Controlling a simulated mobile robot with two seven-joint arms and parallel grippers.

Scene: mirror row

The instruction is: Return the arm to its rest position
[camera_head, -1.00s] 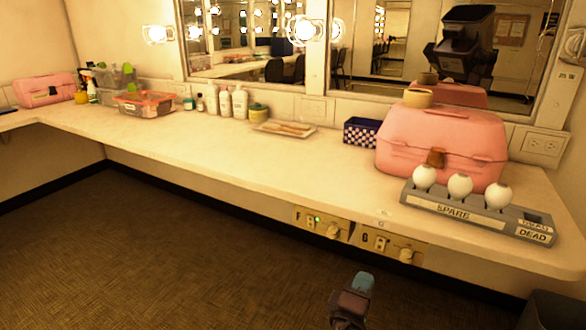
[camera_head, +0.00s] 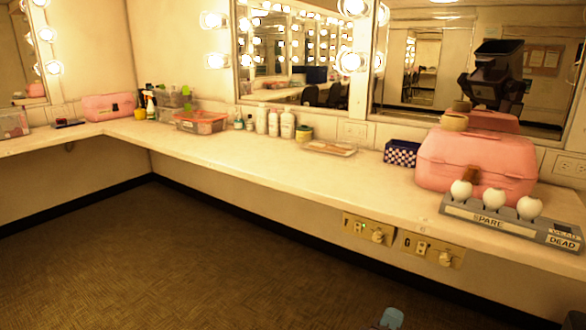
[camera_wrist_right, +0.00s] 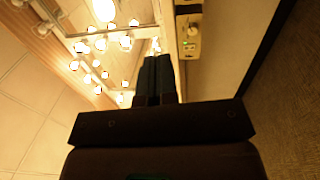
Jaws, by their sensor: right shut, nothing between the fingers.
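My right gripper (camera_head: 391,319) shows only as a blue-grey fingertip at the bottom edge of the head view, over the floor in front of the counter. In the right wrist view its two fingers (camera_wrist_right: 158,75) lie together, shut with nothing between them. The rest of my right arm is out of the head view. My left gripper is not in view.
The long counter (camera_head: 280,165) holds a pink case (camera_head: 475,165), a grey bulb rack (camera_head: 485,220) with white bulbs, a checkered box (camera_head: 402,153), bottles and bins. Switch plates (camera_head: 368,230) sit on its front. The floor (camera_head: 190,255) is clear.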

